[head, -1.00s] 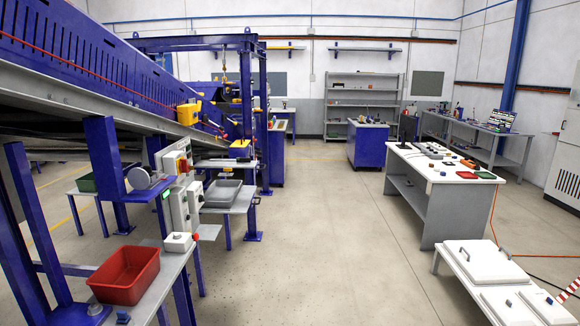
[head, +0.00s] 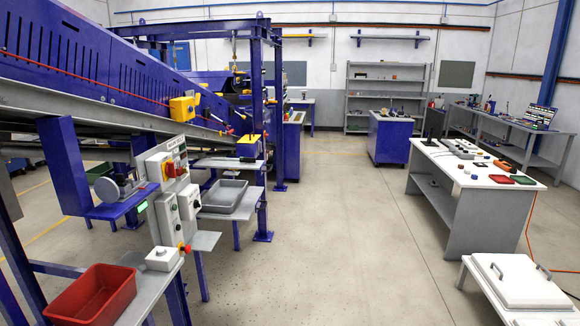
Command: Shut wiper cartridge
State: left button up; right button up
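Neither of my grippers is in view. I cannot make out a wiper cartridge for certain. The blue inclined conveyor (head: 85,62) runs down from the upper left to a blue frame (head: 276,110). Near its lower end are a yellow box (head: 181,108) on the side and a yellow part (head: 249,139) above a small shelf. Details of the machine there are too small to tell whether anything is open or shut.
A control box (head: 165,168), a grey tray (head: 224,196) and a red bin (head: 92,297) stand along the left. A white-topped table (head: 455,165) and a low white bench (head: 515,285) stand right. The floor (head: 340,220) between is clear.

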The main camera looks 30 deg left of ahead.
aim_at(213, 162)
jog(key=u, duration=0.3)
jog(key=i, duration=0.65)
jog(key=u, duration=0.7)
jog(key=i, duration=0.7)
jog(key=z, duration=0.7)
jog(key=i, duration=1.15)
jog(key=u, duration=0.45)
jog(key=i, duration=0.8)
jog(key=u, duration=0.85)
